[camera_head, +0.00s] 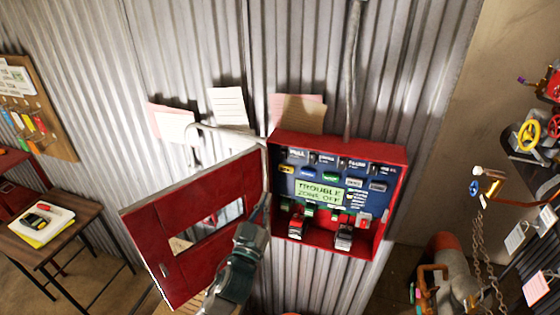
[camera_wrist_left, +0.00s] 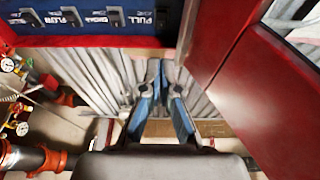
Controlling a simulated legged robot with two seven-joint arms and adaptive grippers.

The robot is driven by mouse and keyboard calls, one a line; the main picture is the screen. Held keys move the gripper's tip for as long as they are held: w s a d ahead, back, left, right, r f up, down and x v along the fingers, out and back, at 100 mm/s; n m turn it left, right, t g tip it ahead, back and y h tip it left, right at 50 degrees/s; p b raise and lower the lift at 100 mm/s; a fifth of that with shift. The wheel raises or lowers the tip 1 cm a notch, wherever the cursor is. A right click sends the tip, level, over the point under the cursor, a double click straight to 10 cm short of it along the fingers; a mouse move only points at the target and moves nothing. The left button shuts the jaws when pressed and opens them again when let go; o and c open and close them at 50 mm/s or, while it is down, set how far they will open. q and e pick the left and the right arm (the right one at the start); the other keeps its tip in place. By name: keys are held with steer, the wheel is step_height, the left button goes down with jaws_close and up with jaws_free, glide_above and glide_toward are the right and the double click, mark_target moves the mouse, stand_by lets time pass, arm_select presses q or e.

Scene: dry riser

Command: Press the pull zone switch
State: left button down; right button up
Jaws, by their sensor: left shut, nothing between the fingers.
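The red alarm box (camera_head: 338,141) hangs on the corrugated wall with its door (camera_head: 148,226) swung open to the left. Its blue panel has a top row of dark switches. The pull zone switch (camera_head: 286,170) is at the left end of that row. In the left wrist view the switch (camera_wrist_left: 160,20) shows beside its "PULL" label at the top. My left gripper (camera_head: 264,203) is shut and empty, at the box's left edge beside the door, below the switch and apart from it. My right gripper is not in view.
The panel has a lit "TROUBLE ZONE OFF" display (camera_head: 319,192), with several lower switches and red parts below. The open door stands close to my left arm. A wooden table (camera_head: 62,240) stands left; pipes and valves with a yellow wheel (camera_head: 528,135) are at right.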

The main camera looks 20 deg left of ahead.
mark_target(283, 152)
arm_select(q)
steer(key=p+x, duration=0.1)
steer(key=x, duration=0.5)
steer(key=p+x, duration=0.2)
steer(key=x, duration=0.4)
steer(key=shift+w+a+r, duration=0.15)
steer(key=shift+w, duration=0.05)
steer(key=shift+w+r+p, duration=0.1)
steer(key=shift+w+p, duration=0.25)
steer(key=shift+w, duration=0.4)
